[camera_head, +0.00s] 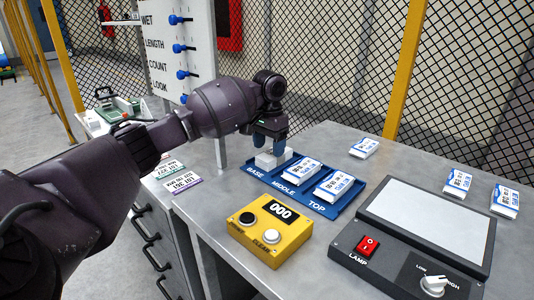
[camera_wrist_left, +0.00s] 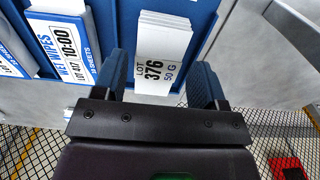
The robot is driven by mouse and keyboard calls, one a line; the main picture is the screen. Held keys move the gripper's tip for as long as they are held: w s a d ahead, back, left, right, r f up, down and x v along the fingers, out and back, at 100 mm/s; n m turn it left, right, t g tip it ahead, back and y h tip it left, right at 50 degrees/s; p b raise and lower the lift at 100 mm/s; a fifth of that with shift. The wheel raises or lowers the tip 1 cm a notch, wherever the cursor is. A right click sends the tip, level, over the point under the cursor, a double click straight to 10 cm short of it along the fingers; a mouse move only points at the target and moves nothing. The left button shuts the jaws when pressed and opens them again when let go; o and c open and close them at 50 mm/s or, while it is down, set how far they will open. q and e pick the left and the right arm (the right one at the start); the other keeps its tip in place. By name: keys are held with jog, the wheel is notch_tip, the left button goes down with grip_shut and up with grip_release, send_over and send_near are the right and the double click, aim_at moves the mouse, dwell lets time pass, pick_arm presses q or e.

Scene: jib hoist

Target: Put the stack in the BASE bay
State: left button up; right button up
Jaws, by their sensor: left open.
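The white stack (camera_head: 268,159), labelled LOT 376 50 G in the left wrist view (camera_wrist_left: 165,45), sits at the BASE bay of the blue tray (camera_head: 318,207). My left gripper (camera_head: 269,143) is over the BASE end, pointing down. In the left wrist view its two fingers stand on either side of the stack's near end, with visible gaps, so it is open. Whether the stack lies flat on the bay floor is hard to tell. A white-and-blue pack (camera_head: 301,171) lies in the MIDDLE bay and another (camera_head: 334,187) in the TOP bay. My right gripper is not in view.
A yellow counter box (camera_head: 270,230) reading 000 stands in front of the tray. A lamp panel (camera_head: 425,225) is at right. Loose packs (camera_head: 364,147) lie toward the back and right. Two lot cards (camera_head: 181,183) lie left. An upright board (camera_head: 180,45) stands behind my arm.

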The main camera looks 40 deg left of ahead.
aim_at(269, 156)
pick_arm(q)
notch_tip(269, 156, up, 8)
jog(key=p, duration=0.1)
jog(key=shift+r+p, duration=0.2)
jog(key=shift+p, duration=0.15)
dwell(0.3)
